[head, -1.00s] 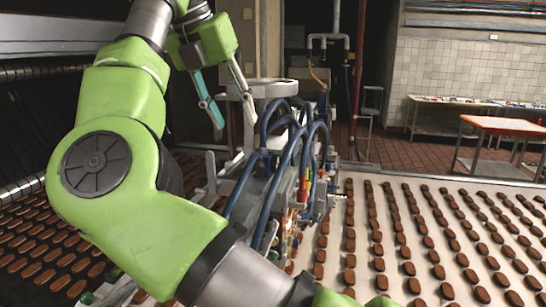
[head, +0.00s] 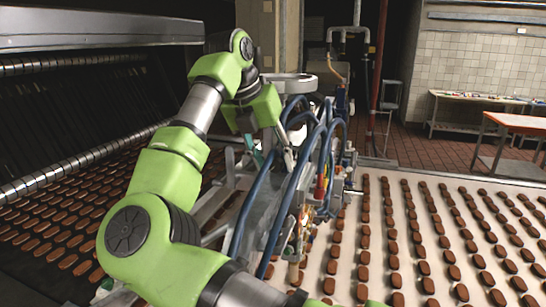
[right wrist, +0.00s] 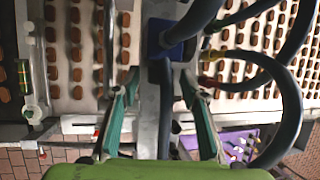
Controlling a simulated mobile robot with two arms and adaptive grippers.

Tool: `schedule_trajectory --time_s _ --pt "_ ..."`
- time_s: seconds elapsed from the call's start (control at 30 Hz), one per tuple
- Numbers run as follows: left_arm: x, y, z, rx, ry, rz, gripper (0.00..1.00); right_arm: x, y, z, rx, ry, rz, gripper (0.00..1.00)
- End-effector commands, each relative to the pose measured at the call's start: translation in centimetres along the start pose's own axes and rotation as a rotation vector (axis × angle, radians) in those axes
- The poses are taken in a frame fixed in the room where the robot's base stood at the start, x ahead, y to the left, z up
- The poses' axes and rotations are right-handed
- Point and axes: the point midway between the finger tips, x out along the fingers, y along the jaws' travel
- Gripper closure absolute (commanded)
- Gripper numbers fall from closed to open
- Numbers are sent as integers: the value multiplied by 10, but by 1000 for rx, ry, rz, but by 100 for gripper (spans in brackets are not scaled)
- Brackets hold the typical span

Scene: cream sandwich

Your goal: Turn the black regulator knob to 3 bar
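I cannot make out the black regulator knob in either view. The depositing machine (head: 232,213), with its thick blue hoses (head: 283,195), stands at the middle of the head view and may hide it. My right gripper (head: 272,160) points down beside the hoses at the machine's upper part. In the right wrist view its two teal-padded fingers (right wrist: 158,86) are spread apart. A blue hose and a grey metal bar pass beneath the gap, and nothing is clearly held. A dark blue block (right wrist: 163,43) lies just past the fingertips. My left gripper is not in view.
Blue hoses arch close to the right gripper. Small red and yellow fittings (head: 320,187) sit on the machine's right side. Rows of brown biscuits cover the pale conveyor (head: 382,215) at right and the dark belt at left.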

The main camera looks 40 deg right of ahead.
Motion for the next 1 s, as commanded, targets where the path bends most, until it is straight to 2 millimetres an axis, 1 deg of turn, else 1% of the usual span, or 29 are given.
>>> schedule_trajectory --time_s 0.27,0.3,0.37,0.4,0.43,0.6,0.73,0.87,1.0 --pt "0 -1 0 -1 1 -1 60 2 0 0 0 0 0 60" --pt "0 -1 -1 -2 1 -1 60 2 0 0 0 0 0 71" --pt "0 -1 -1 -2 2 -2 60 2 0 0 0 0 0 86" --pt "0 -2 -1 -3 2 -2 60 2 0 0 0 0 0 96" --pt "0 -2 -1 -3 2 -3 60 2 0 0 0 0 0 99" --pt "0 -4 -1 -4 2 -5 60 2 0 0 1 0 2 99" --pt "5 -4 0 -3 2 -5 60 3 0 -1 10 0 23 99" --pt "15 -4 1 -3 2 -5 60 4 -1 -1 31 -1 71 99" --pt "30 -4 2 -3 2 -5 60 6 -3 -2 67 -2 154 99"
